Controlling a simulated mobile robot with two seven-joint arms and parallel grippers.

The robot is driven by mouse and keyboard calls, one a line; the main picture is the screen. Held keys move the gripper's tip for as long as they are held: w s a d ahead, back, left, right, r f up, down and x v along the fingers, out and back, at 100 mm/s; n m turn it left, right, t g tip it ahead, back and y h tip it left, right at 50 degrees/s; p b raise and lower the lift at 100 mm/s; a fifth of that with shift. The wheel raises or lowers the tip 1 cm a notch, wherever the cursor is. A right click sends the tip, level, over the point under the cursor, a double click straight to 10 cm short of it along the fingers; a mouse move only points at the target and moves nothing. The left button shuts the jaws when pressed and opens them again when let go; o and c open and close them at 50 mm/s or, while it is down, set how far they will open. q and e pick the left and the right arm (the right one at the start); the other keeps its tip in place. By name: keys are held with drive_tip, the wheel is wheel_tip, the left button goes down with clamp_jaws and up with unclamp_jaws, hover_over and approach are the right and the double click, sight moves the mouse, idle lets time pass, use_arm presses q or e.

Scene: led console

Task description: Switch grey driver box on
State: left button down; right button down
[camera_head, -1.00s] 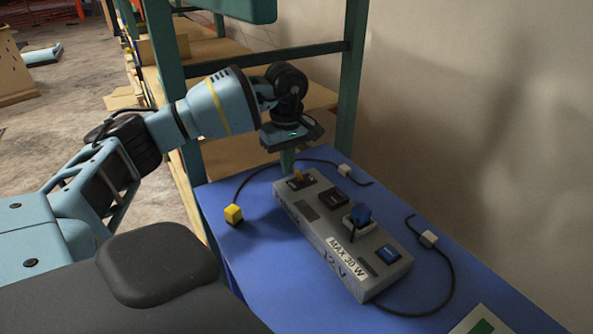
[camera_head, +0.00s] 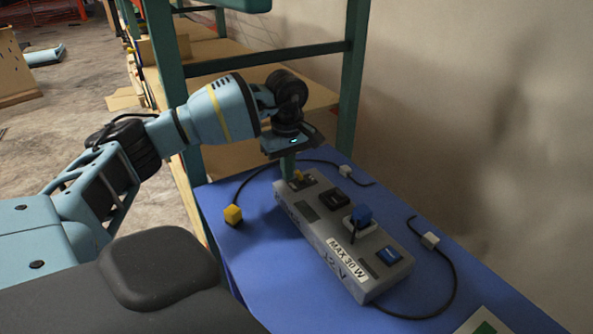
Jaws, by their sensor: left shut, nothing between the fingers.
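The grey driver box (camera_head: 335,265) lies on the blue table top, with a white label reading "MAX 30 W" on its side. My left gripper (camera_head: 288,170) is shut, pointing down at the far end of the box, just left of the yellow switch. Whether it touches the switch is unclear. My right gripper is out of view.
White connectors (camera_head: 430,240) on cables lie to the right. A green shelf post (camera_head: 352,80) stands behind the table, and a wall (camera_head: 480,120) runs along the right. The blue table (camera_head: 275,285) is bare at front left.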

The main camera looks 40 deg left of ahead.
use_arm(q)
drive_tip(key=shift+w, duration=0.15)
drive_tip(key=shift+w+d, duration=0.15)
drive_tip(key=shift+w, duration=0.2)
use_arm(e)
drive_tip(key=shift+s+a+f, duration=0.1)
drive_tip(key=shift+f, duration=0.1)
use_arm(q)
drive_tip(key=shift+w+d, duration=0.1)
drive_tip(key=shift+w, duration=0.15)
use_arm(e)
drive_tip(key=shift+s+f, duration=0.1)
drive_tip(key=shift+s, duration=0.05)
use_arm(q)
drive_tip(key=shift+w+d+b, duration=0.1)
drive_tip(key=shift+w+b, duration=0.25)
drive_tip(key=shift+w, duration=0.15)
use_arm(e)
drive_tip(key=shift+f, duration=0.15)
